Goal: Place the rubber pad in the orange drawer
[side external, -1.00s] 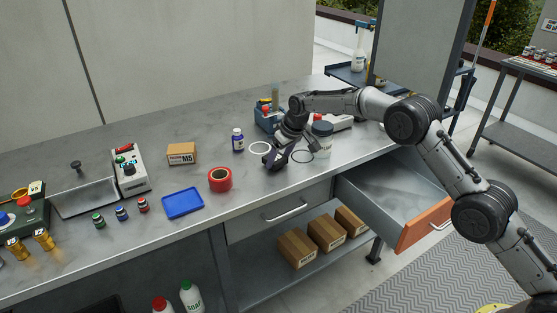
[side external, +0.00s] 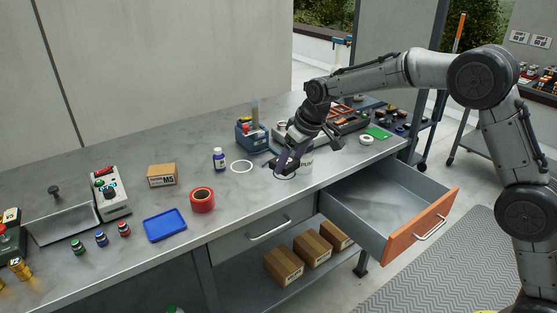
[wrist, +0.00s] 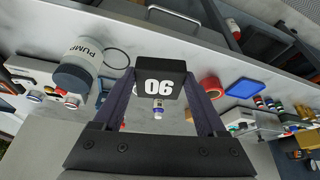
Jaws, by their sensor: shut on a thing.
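A black block marked 06 (wrist: 160,79), which I take as the rubber pad, sits between the fingers of my gripper (wrist: 158,92) in the wrist view. My gripper is shut on it. In the side view my gripper (side external: 287,166) is over the bench, in front of the white PUMP jar, left of the open drawer. The pad is hard to make out there against the dark fingers. The orange drawer (side external: 427,226) is pulled out at the bench's right end. The visible part of its grey inside looks empty.
The PUMP jar (wrist: 76,66) stands close to my gripper. A blue bottle (side external: 219,160), red tape roll (side external: 202,199), blue tray (side external: 165,224) and M5 box (side external: 162,175) stand to the left. A closed drawer (side external: 262,227) is left of the open one.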

